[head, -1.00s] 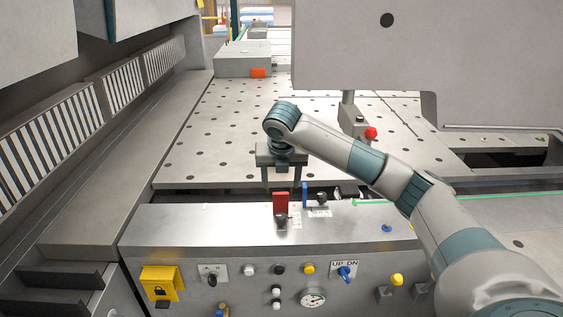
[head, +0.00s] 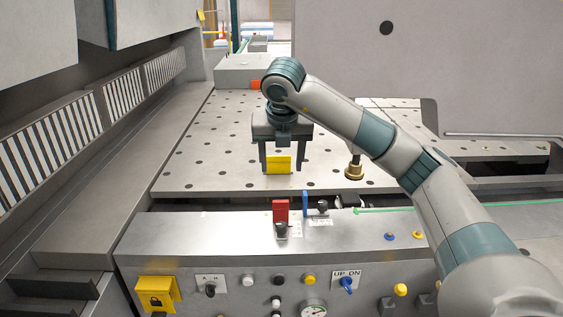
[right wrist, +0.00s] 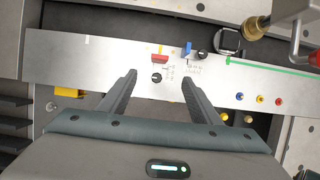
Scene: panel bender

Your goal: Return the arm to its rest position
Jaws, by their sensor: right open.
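My right gripper (head: 283,172) is open above the perforated table, behind and above the front control panel (head: 230,228). Its two fingers point down. In the right wrist view, the open fingers (right wrist: 159,80) have nothing between them at the tips and the panel lies beyond. In the head view a yellow piece (head: 279,165) shows between the fingers; I cannot tell its depth. A red lever (head: 280,210) stands on the panel below the gripper, apart from it; it also shows in the wrist view (right wrist: 160,59). My left gripper is not in view.
A blue lever (head: 305,203) and black knob (head: 322,207) stand beside the red lever. A brass fitting (head: 354,171) is right of the gripper. A large grey panel (head: 470,70) fills the upper right. The perforated table (head: 200,150) is clear on the left.

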